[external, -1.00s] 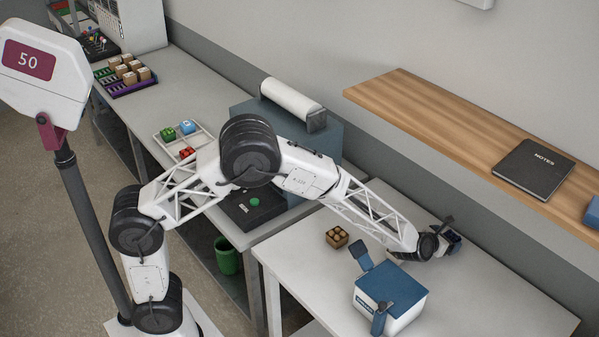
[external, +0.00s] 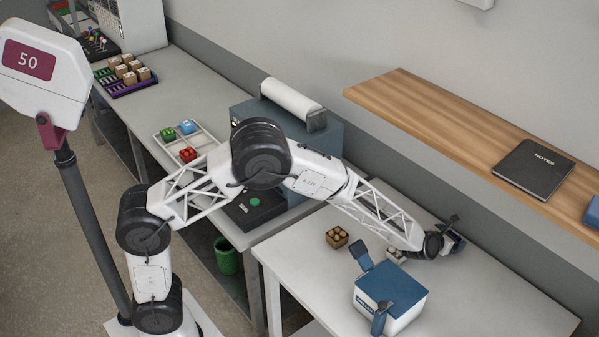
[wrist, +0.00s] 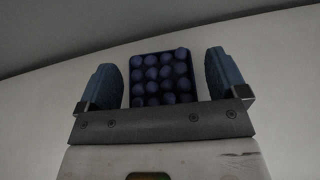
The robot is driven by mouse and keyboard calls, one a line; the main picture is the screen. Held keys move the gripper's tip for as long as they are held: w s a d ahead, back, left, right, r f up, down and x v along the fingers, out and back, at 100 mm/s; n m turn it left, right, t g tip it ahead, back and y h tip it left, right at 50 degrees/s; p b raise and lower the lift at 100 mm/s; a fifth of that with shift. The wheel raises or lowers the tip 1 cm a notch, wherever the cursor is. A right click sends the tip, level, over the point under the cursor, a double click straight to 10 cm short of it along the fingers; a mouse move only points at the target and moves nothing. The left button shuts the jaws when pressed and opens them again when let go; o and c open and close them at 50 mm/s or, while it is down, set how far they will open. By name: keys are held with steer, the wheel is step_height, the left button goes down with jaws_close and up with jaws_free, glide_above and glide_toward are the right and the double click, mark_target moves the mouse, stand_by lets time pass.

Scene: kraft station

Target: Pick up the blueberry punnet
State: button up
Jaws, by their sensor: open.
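The blueberry punnet (wrist: 163,80) is a dark square tray with rows of round blue berries. In the wrist view it lies between the two blue fingers of my gripper (wrist: 164,64), with a narrow gap showing on each side. The gripper is open and the punnet's near edge is hidden behind the dark gripper bar. In the external view my gripper (external: 453,240) is over the right part of the white table, near the wall side. The punnet is mostly hidden by the gripper there.
A white box with a blue lid (external: 391,292) stands at the table's front. A brown punnet (external: 337,237) sits to its upper left. A pale punnet (external: 396,256) is partly under my arm. A wooden shelf (external: 440,118) runs above, along the wall. The table's right end is clear.

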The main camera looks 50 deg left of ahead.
steer(key=c, duration=1)
steer(key=shift+r, duration=0.1)
steer(key=shift+r, duration=4.95)
